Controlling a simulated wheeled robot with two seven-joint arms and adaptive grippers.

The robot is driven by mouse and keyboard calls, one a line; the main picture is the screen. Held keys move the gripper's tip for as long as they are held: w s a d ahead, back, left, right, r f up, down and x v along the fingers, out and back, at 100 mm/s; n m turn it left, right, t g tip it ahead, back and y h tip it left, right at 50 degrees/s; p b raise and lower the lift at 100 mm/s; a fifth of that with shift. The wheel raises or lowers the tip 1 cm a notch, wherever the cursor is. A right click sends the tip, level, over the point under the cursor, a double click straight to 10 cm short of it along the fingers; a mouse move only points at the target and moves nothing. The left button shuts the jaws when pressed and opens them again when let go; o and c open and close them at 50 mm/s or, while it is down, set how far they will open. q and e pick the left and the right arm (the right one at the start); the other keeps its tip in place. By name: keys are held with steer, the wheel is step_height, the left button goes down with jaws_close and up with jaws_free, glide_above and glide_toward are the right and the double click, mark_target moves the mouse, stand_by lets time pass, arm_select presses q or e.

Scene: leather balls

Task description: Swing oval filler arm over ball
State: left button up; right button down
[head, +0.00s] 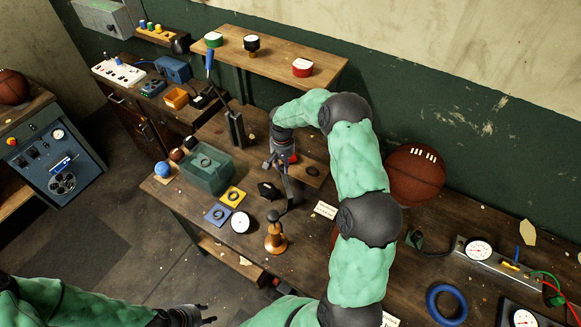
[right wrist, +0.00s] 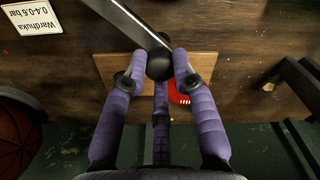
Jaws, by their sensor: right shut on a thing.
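A grey metal bar with a round black knob, which looks like the filler arm (right wrist: 135,22), runs up out of the right wrist view. My right gripper (right wrist: 160,72) is shut on its black knob end. In the head view my right gripper (head: 284,165) is over the middle of the bench, above a brass-based stand (head: 275,240). A brown leather ball (head: 416,175) with white lacing rests by the wall, right of my right arm; its dark side shows in the right wrist view (right wrist: 18,140). The bar is apart from this ball. My left gripper (head: 207,315) is open and empty, low at the bottom.
A white label card (right wrist: 32,20) lies on the bench. A green translucent bin (head: 208,172), a white dial (head: 240,222), a blue ring (head: 446,304) and a gauge unit (head: 480,250) stand around. A raised shelf (head: 275,60) is behind. My right arm hides part of the bench.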

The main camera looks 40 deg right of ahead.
steer(key=shift+w+a+r+n+b, duration=0.15)
steer(key=shift+a+n+b, duration=0.3)
steer(key=shift+a+n, duration=1.6)
steer(key=shift+w+a+r+n+b, duration=0.15)
steer(key=shift+a+n+b, duration=0.3)
steer(key=shift+a+n, duration=1.6)
steer(key=shift+d+n, duration=0.3)
steer(key=c, duration=1.1)
jaws_free()
steer(key=shift+o, duration=0.6)
steer(key=shift+a+f, duration=0.15)
steer(key=shift+f, duration=0.05)
steer(key=shift+s, duration=0.1)
steer(key=shift+r, duration=0.15)
step_height(320, 180, up, 12)
